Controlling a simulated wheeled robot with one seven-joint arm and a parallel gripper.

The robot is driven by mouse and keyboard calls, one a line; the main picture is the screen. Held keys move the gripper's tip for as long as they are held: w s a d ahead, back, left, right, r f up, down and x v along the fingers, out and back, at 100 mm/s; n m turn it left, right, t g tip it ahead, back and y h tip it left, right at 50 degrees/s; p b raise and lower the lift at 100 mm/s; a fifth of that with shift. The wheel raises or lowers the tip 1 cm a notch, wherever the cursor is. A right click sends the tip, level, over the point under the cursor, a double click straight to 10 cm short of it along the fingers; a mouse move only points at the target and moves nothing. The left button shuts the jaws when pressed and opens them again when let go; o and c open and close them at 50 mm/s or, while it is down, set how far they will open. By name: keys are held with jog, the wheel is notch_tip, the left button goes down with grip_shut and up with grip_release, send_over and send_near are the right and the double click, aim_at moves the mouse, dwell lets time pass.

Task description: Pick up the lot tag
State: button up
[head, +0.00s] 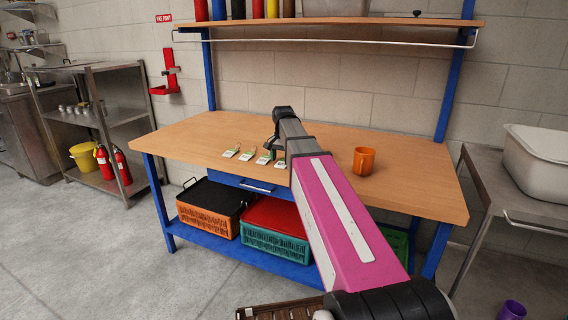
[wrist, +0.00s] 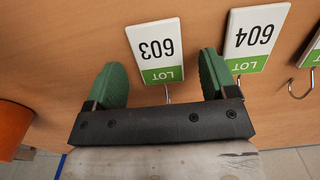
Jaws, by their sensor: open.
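Several white lot tags with green ends and metal hooks lie in a row on the wooden workbench (head: 200,135). In the wrist view, lot tag 603 (wrist: 155,47) lies flat just beyond and between my fingertips, its hook reaching back between the fingers. Lot tag 604 (wrist: 255,38) lies to its right, close to the right finger. A third tag (wrist: 314,50) is cut by the right edge. My gripper (wrist: 162,72) is open, with green fingers and nothing held. In the head view my arm hides part of the row; its leftmost tag (head: 231,152) is clear.
An orange mug (head: 364,160) stands on the bench right of my arm; it also shows at the wrist view's left edge (wrist: 12,128). A shelf with a rail (head: 330,38) spans above the bench. Crates (head: 210,215) sit underneath. The bench's left end is clear.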

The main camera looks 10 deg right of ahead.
jog(key=shift+f, duration=0.4)
jog(key=c, duration=1)
jog(key=shift+r, duration=0.1)
